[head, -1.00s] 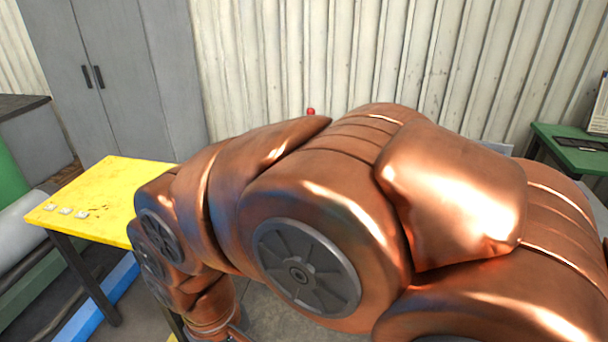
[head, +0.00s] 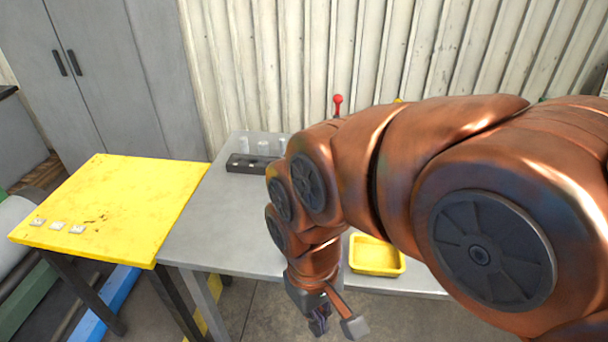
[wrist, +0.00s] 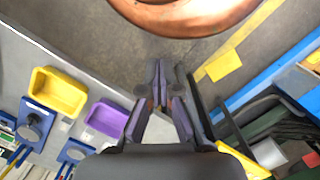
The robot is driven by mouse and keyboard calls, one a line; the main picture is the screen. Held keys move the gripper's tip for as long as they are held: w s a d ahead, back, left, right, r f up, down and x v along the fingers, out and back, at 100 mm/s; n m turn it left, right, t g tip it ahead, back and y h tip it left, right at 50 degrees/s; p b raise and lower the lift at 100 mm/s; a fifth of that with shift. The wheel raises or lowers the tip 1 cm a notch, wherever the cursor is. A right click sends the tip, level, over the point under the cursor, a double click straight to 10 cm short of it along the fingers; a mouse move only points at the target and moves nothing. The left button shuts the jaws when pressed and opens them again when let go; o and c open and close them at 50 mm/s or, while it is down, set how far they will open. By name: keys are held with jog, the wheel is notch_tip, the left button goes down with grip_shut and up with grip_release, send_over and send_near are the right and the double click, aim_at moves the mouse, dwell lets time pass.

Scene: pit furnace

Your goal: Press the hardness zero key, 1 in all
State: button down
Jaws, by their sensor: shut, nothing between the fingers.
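I cannot make out the hardness zero key in either view. My gripper (head: 320,322) hangs low at the front edge of the grey table in the head view, partly below the tabletop level in the picture. In the wrist view my gripper (wrist: 160,82) has its fingers together with nothing between them, over bare floor beside the table edge. Blue devices with dark round parts (wrist: 31,127) stand on the table at the left of the wrist view; their labels are too small to read. My arm hides the right part of the table in the head view.
The grey table (head: 215,235) bears a yellow tray (head: 377,270), a dark rack (head: 245,165) with pale cylinders and a red-knobbed lever (head: 338,103). A purple tray (wrist: 106,118) shows in the wrist view. A yellow table (head: 120,200) with small white pieces adjoins at left.

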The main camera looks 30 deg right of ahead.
jog(key=w+d+m+t+y+b, duration=0.1)
jog(key=w+d+m+t+b, duration=0.15)
jog(key=w, duration=1.35)
jog(key=w+d+m+t+y+b, duration=0.1)
jog(key=w+d+m+t+b, duration=0.2)
jog(key=w, duration=1.3)
jog(key=w+d+f+m+t+h, duration=0.1)
jog(key=w+d+f+m+t, duration=0.1)
jog(key=w+d, duration=0.5)
jog(key=w+d+f+m+t+h+b, duration=0.1)
jog(key=w+d, duration=0.7)
jog(key=d, duration=0.8)
jog(key=shift+f+m+t+h, duration=0.4)
jog(key=shift+m+t, duration=0.35)
jog(key=shift+t, duration=0.5)
jog(key=shift+w, duration=0.1)
notch_tip(320, 180, down, 8)
jog(key=shift+r+b, duration=0.25)
jog(key=shift+b, duration=0.7)
jog(key=shift+f+b, duration=0.3)
jog(key=shift+f, duration=0.35)
